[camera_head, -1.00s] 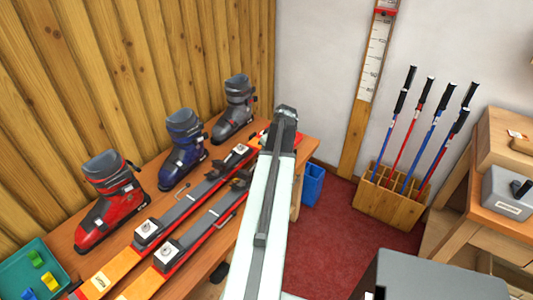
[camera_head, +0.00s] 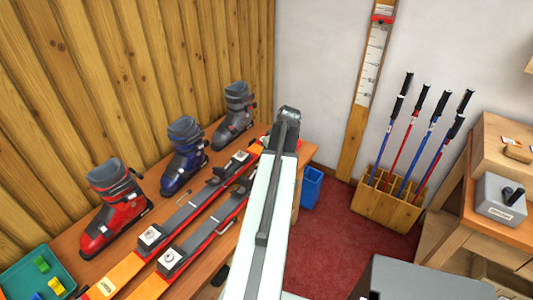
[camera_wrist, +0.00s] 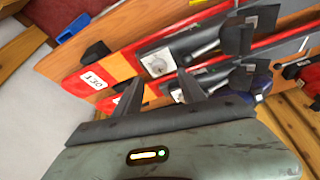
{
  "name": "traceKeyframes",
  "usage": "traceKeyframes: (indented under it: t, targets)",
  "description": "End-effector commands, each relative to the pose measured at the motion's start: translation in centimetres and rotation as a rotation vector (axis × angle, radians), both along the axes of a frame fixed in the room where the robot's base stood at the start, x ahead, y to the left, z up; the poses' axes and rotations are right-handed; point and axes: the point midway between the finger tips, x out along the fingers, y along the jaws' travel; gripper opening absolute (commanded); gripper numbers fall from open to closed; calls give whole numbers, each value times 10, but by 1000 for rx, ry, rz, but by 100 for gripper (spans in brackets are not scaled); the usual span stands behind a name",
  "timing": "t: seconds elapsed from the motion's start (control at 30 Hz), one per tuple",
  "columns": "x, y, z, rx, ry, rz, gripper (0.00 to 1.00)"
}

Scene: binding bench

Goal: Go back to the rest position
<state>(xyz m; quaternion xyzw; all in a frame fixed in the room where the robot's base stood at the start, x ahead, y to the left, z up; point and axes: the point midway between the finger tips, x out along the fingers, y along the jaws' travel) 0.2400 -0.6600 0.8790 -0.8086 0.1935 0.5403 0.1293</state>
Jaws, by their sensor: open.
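My gripper (camera_wrist: 160,90) shows in the wrist view with its two dark fingers apart and nothing between them. It is over the bench with the skis behind it, and I cannot tell the exact height. In the head view my arm stretches from the bottom up to the bench's far end and hides the gripper. Two red and orange skis (camera_head: 125,272) with bindings lie side by side on the wooden bench (camera_head: 75,240). They also show in the wrist view (camera_wrist: 100,76), one tip labelled 130.
A red boot (camera_head: 113,208), a blue boot (camera_head: 184,158) and a grey boot (camera_head: 234,118) stand along the wall. A green tray (camera_head: 22,280) sits front left. A blue bin (camera_head: 312,188) and a pole rack (camera_head: 385,208) stand on red carpet. A side table (camera_head: 490,225) is at right.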

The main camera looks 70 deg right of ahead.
Motion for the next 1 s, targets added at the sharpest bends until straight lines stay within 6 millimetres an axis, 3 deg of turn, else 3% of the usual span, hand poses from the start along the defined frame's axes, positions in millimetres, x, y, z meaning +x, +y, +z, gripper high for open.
traceKeyframes:
  t: [0.03,0.13,0.7,0.77,0.87,1.0]
  targets:
    - [-4,3,19,0,0,-1,47]
    - [-9,5,30,0,0,0,47]
    - [-7,7,28,2,1,4,47]
    - [8,15,28,10,4,16,47]
    - [59,44,26,38,18,57,47]
    - [157,119,22,93,59,137,47]
